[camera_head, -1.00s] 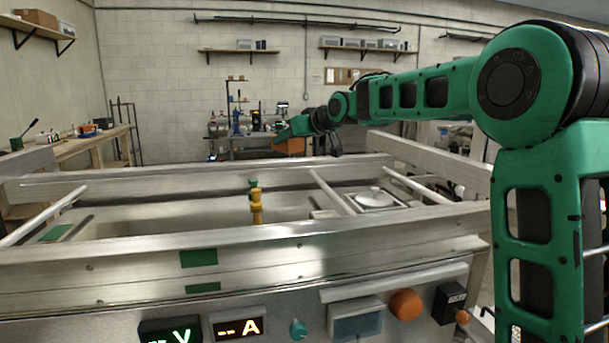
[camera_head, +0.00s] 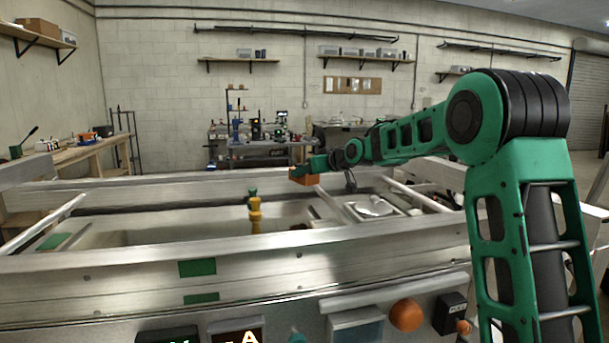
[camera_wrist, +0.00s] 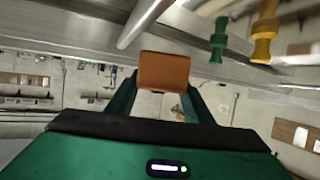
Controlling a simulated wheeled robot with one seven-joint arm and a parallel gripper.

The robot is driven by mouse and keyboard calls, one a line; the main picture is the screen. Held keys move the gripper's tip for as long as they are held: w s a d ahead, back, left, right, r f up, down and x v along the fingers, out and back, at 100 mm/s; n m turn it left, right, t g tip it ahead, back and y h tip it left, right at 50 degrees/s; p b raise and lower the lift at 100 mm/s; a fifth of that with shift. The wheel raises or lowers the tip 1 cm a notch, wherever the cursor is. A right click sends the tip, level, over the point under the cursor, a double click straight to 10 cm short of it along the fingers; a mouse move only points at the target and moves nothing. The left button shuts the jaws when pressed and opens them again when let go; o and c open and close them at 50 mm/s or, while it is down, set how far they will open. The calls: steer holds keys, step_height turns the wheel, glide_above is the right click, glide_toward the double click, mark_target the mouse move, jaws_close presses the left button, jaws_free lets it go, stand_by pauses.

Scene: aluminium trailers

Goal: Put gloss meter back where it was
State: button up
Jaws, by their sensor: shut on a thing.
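The gloss meter appears as a small orange-brown box (camera_head: 305,178) in the head view, and it fills the middle of the wrist view (camera_wrist: 164,71). My gripper (camera_head: 303,170) is shut on it, with one green finger along each side in the wrist view (camera_wrist: 160,92). The gripper holds it out over the far part of the metal trailer frame (camera_head: 140,190), right of a yellow post. Whether its underside touches anything cannot be told. Its far faces are hidden.
A yellow post (camera_head: 255,215) and a green post (camera_head: 252,192) stand in the trailer's opening, also upper right in the wrist view. Rails and a pale round-topped fixture (camera_head: 372,206) lie to the right. An orange knob (camera_head: 406,311) is on the front panel. A workbench stands behind.

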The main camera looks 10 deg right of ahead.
steer(key=shift+f, duration=0.5)
steer(key=o, duration=1.3)
steer(key=shift+r, duration=0.1)
steer(key=shift+r, duration=0.3)
steer(key=v, duration=1.2)
steer(key=shift+r, duration=0.1)
